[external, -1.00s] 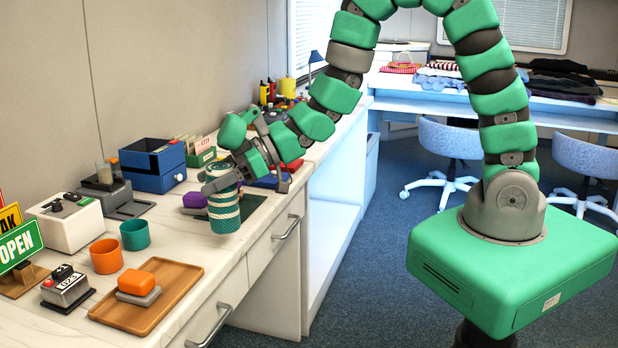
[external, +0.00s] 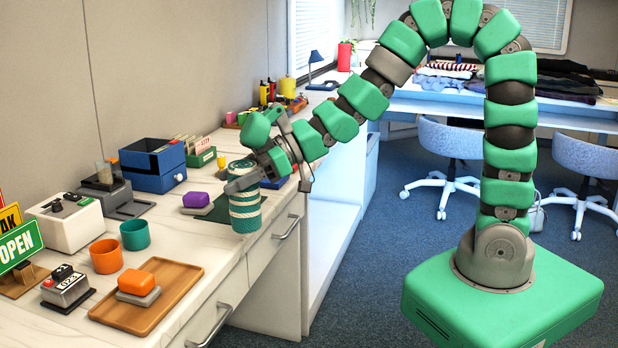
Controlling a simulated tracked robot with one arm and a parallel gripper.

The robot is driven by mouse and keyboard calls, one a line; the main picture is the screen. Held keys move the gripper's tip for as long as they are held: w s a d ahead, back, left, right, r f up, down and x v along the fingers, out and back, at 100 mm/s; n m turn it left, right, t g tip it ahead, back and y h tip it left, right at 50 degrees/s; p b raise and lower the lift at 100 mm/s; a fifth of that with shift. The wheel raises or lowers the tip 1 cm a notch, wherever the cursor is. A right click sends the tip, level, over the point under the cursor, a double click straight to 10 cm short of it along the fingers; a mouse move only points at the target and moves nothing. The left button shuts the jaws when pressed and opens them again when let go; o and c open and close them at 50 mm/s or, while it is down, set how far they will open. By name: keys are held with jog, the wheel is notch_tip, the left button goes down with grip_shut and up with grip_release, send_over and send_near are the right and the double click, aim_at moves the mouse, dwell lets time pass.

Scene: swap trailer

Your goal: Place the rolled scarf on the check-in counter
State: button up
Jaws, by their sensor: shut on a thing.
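The rolled scarf (external: 245,210) is a teal and cream patterned cylinder. It is upright at the front edge of the white counter (external: 190,235). My gripper (external: 243,182) is shut on its upper part, with a grey finger across its near side. The scarf's bottom appears at the counter's surface, but I cannot tell whether it touches. The scarf's far side is hidden.
A purple block (external: 196,199) on a grey base and a dark green mat are just left of the scarf. A wooden tray (external: 185,283) with an orange block, an orange cup (external: 106,257) and a teal cup (external: 135,235) stand nearer. A blue box (external: 153,166) is behind.

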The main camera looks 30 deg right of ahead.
jog(key=shift+s+d+r+b, duration=0.1)
jog(key=shift+s+d+b, duration=0.3)
jog(key=shift+d, duration=0.15)
jog(key=shift+s+d+r+b, duration=0.1)
jog(key=shift+s+d+b, duration=0.25)
jog(key=shift+d, duration=0.2)
